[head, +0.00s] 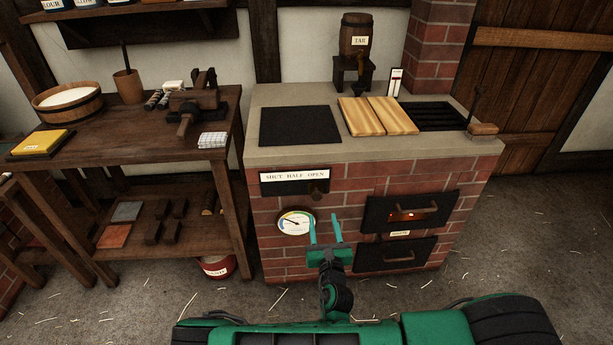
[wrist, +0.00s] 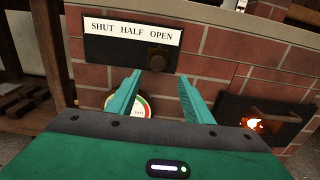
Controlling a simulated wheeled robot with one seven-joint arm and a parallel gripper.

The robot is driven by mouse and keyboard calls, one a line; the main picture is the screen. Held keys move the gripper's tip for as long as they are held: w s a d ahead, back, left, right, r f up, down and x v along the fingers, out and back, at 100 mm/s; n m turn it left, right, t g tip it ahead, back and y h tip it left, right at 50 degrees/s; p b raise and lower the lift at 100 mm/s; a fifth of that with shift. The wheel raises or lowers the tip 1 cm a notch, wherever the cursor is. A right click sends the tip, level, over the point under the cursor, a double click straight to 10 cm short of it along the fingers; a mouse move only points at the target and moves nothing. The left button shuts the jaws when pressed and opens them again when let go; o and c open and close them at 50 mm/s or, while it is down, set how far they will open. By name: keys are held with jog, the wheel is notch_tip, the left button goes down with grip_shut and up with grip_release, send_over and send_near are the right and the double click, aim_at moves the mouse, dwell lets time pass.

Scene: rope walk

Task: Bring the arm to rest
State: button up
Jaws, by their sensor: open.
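My gripper (head: 326,232) is open and empty, its two teal fingers apart in front of the brick stove (head: 345,190). In the wrist view my gripper (wrist: 158,95) points at the stove's front wall, below the damper plate (wrist: 131,32) marked "SHUT HALF OPEN". The damper's dark knob (wrist: 159,60) is at the right end of that plate, under the word OPEN. In the head view a round dial gauge (head: 296,222) shows just left of the fingers. In the wrist view the fingers partly hide the gauge (wrist: 142,106). Whether the fingers touch the wall cannot be told.
The firebox door (head: 411,211) has a glowing window, right of my gripper. Wood boards (head: 377,116) lie on the stove top near a barrel marked TAR (head: 356,38). A wooden workbench (head: 110,140) with tools stands left. The floor (head: 545,240) at right is clear.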

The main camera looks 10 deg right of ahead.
jog(key=s+d+r+m+g+h, duration=0.2)
jog(key=d+r+m+g+h, duration=0.35)
jog(key=d+m, duration=0.5)
jog(key=s+d+r+m+g+h, duration=0.2)
jog(key=d+r+m+g+h, duration=0.4)
jog(key=d+m, duration=0.5)
jog(key=s+d+r+m+g, duration=0.1)
jog(key=s+d+m+g, duration=0.4)
jog(key=s+d+m, duration=0.15)
jog(key=s+d+r+m+g+y, duration=0.2)
jog(key=s+r+m+g+y, duration=0.35)
jog(key=s, duration=0.45)
jog(key=s+a+r+m+t+y, duration=0.2)
jog(key=s+r+m+y, duration=0.1)
jog(key=s+r, duration=0.3)
jog(key=s+a+r+m+t+y, duration=0.2)
jog(key=s+a+r+m+y, duration=0.1)
jog(key=s, duration=0.4)
notch_tip(320, 180, up, 3)
jog(key=shift+s+a+f+m+y, duration=0.15)
jog(key=shift+s+a+m+y, duration=0.15)
jog(key=shift+m+y, duration=0.6)
jog(key=shift+w, duration=0.1)
